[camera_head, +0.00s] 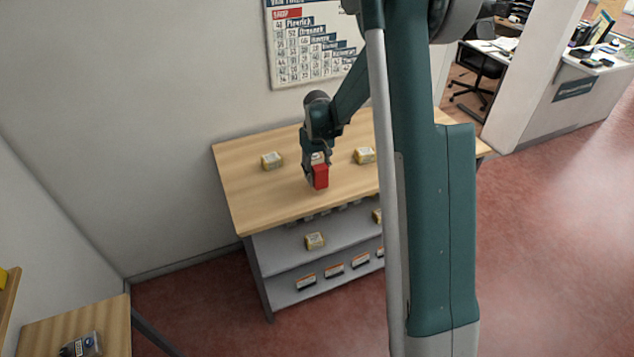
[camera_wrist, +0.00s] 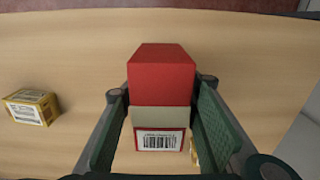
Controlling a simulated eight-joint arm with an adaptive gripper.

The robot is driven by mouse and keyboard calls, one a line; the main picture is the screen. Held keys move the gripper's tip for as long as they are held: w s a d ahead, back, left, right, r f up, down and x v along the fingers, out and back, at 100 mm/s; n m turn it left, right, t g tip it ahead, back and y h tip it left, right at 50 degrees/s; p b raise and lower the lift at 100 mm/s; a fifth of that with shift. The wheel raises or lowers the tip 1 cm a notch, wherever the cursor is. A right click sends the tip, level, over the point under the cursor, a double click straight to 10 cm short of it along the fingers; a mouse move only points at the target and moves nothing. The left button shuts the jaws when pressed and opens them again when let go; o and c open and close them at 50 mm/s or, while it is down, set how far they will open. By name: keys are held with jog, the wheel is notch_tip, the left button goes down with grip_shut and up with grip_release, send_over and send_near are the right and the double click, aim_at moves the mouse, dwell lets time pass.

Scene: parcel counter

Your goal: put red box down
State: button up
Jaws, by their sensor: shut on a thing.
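The red box (camera_head: 321,176) is in my gripper (camera_head: 317,163), over the wooden counter top (camera_head: 270,205) in the head view. In the wrist view the red box (camera_wrist: 161,75) sits between the two green finger pads of my gripper (camera_wrist: 160,115), which is shut on it. Its near side shows a pale band and a white barcode label. The head view does not show clearly whether the box touches the counter or hangs just above it.
Yellow boxes stand on the counter to the left (camera_head: 271,160) and right (camera_head: 364,155) of my gripper. A yellow box (camera_wrist: 31,107) shows left in the wrist view. Shelves (camera_head: 285,248) below the counter hold more boxes. The counter's front left is clear.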

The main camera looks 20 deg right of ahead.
aim_at(317, 162)
jog(key=shift+f, duration=1.9)
jog(key=shift+f, duration=0.15)
jog(key=o, duration=1)
jog(key=shift+r, duration=0.2)
notch_tip(317, 162, up, 12)
